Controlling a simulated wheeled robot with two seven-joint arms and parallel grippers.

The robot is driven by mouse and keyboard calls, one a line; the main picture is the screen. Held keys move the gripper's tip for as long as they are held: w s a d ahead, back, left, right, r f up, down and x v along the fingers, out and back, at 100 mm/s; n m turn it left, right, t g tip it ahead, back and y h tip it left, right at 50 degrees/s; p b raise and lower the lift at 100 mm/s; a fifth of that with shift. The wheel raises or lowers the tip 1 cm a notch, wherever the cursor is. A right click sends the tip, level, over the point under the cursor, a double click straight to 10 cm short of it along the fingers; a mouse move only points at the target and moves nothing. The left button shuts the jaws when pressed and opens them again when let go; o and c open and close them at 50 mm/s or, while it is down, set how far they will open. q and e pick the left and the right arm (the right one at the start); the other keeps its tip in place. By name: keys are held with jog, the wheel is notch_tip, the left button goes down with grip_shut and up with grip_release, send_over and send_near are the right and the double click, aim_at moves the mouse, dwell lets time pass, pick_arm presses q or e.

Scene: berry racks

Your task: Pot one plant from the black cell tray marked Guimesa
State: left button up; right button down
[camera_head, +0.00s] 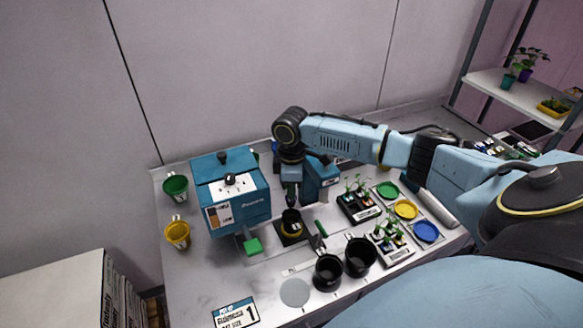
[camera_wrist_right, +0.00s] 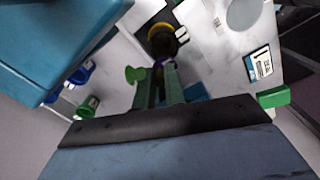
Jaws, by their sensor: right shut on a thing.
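My right gripper (camera_head: 291,200) is low over a black pot (camera_head: 292,219) on a dark square base with a yellow ring. In the right wrist view, the fingers (camera_wrist_right: 160,85) are close together, pointing at this pot (camera_wrist_right: 162,42). A black cell tray (camera_head: 366,215) with seedlings stands to the right. A second seedling tray (camera_head: 398,256) is nearer. Their labels are too small to read. My left gripper is out of view.
Black pots (camera_head: 327,272) and a green-handled tool (camera_head: 320,229) are nearby. Coloured saucers (camera_head: 405,209) lie right. The front left is mostly clear around a card (camera_head: 236,312).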

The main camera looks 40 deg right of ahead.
aim_at(292, 206)
jog(key=shift+f+b, duration=0.65)
jog(key=shift+f, duration=1.15)
jog(key=shift+f+b, duration=0.85)
jog(key=shift+f, duration=1.2)
jog(key=c, duration=1.7)
grip_release()
jog(key=shift+c, duration=0.2)
jog(key=shift+r, duration=0.1)
jog(key=shift+r+p, duration=1.95)
jog(key=shift+p, duration=0.45)
